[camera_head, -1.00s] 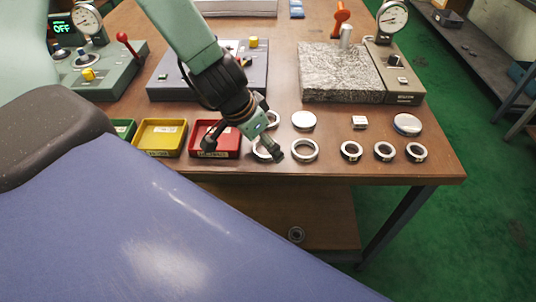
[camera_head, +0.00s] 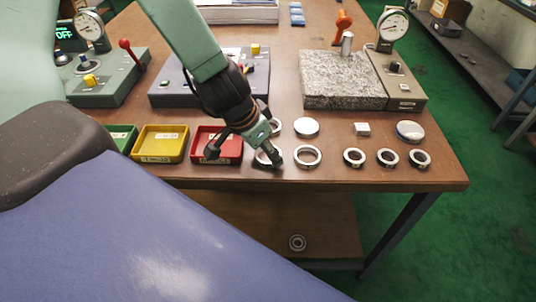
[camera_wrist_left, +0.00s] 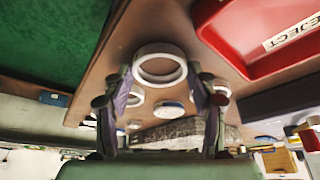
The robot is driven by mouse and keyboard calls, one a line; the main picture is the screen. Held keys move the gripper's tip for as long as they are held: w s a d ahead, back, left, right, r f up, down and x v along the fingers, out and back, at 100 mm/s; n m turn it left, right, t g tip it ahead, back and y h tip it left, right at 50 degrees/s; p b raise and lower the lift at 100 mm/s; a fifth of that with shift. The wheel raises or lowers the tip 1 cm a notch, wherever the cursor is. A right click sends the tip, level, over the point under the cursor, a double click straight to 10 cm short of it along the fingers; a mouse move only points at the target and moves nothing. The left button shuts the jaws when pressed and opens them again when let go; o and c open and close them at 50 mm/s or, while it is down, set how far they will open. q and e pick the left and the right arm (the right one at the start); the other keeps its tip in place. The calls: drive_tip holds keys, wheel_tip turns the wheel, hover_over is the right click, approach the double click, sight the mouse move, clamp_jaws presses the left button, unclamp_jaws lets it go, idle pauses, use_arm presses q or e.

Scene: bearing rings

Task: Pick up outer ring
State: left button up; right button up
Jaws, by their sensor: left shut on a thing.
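My left gripper (camera_head: 246,154) is low over the front of the wooden table. It is shut on a pale metal outer ring (camera_head: 257,159). In the left wrist view the ring (camera_wrist_left: 158,48) sits between the two fingertips of the left gripper (camera_wrist_left: 160,80), one finger at each side. The gripper partly hides the ring in the head view. I cannot tell whether the ring is clear of the table. Another large ring (camera_head: 307,167) lies just right of it. My right gripper is not in view.
A red tray (camera_head: 238,157), a yellow tray (camera_head: 160,160) and a green tray (camera_head: 123,130) stand to the left. Small rings (camera_head: 354,165) lie to the right.

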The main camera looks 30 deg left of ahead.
use_arm(q)
drive_tip(key=shift+c, duration=1.2)
